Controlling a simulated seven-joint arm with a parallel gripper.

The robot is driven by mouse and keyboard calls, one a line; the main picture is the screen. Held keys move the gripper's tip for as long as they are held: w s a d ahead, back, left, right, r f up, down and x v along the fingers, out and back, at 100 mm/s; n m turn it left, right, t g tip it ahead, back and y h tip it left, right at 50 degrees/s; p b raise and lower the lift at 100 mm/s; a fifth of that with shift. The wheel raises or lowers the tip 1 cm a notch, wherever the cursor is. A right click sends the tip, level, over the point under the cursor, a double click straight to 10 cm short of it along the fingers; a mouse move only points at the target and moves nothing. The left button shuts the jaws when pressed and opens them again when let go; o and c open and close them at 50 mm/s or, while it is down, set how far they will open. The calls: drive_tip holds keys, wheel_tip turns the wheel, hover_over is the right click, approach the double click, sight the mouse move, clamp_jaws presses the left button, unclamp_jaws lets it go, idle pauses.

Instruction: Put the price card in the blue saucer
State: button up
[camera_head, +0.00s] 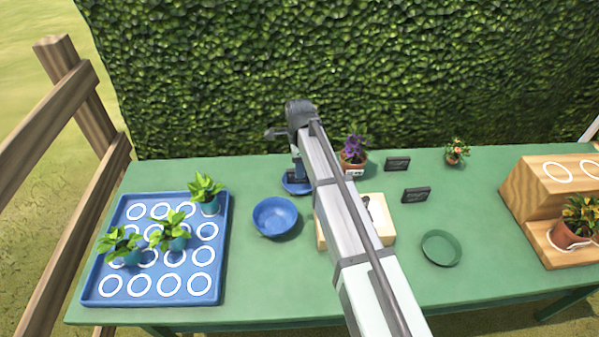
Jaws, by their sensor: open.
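The blue saucer (292,190) lies at the back middle of the green table, left of the arm. My gripper (297,176) points down right over the saucer and is open. A small dark shape shows at the fingertips over the saucer; I cannot tell whether it is a card or part of the fingers. A black price card (397,164) stands at the back, right of the purple flower pot. Another black price card (416,195) stands nearer the front. The gripper hides part of the saucer.
A blue bowl (275,217) stands just in front of the saucer. A blue tray (154,288) with potted plants is at left. The purple flower pot (353,160), a green dish (441,248) and a wooden stand (528,195) are at right. My arm partly covers a pale wooden board (378,228).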

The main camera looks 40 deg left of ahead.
wheel_tip(320, 180, up, 8)
idle(0.4)
idle(0.4)
